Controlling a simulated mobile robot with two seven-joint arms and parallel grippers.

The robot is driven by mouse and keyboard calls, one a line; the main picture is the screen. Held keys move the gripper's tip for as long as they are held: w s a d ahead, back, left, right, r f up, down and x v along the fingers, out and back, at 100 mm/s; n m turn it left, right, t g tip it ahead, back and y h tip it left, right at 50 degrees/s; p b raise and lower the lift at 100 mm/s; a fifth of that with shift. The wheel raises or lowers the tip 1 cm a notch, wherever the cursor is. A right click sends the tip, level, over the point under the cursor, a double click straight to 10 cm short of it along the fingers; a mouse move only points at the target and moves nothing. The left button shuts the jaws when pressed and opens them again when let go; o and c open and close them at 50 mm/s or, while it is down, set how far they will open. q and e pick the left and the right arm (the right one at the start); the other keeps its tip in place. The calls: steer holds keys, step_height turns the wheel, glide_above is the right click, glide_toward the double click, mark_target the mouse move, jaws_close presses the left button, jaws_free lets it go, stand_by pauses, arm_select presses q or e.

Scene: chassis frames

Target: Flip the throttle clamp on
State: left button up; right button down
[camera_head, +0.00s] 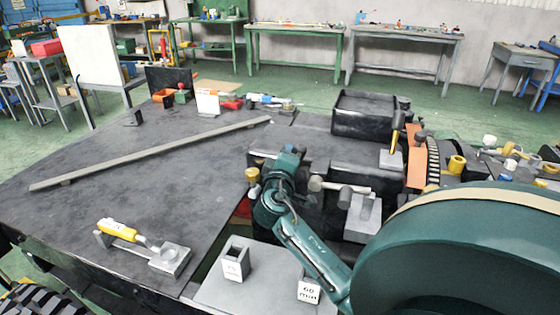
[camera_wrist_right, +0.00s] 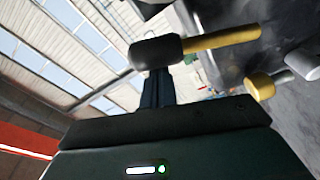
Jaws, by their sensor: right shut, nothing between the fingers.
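My right gripper (camera_head: 291,152) is shut and empty over the dark blocks in the middle of the bench. In the right wrist view its closed fingers (camera_wrist_right: 157,88) point at a black knob on a yellow lever (camera_wrist_right: 222,39); I cannot tell if they touch. In the head view, one clamp with a yellow handle (camera_head: 396,122) stands upright at right. Another clamp with a yellow handle (camera_head: 120,230) lies low at the left front. Which is the throttle clamp is not marked. My left gripper is out of view.
A yellow knob (camera_head: 252,176) is left of my gripper. A black open box (camera_head: 368,115) stands behind it. A long grey bar (camera_head: 150,155) lies on the bench. Two small grey blocks are at the front, including an open one (camera_head: 235,261).

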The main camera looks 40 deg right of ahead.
steer(key=shift+s+d+f+m+b, duration=0.1)
steer(key=shift+s+d+m+b, duration=0.1)
steer(key=shift+s+m+b, duration=0.25)
stand_by(0.3)
steer(key=shift+w, duration=0.15)
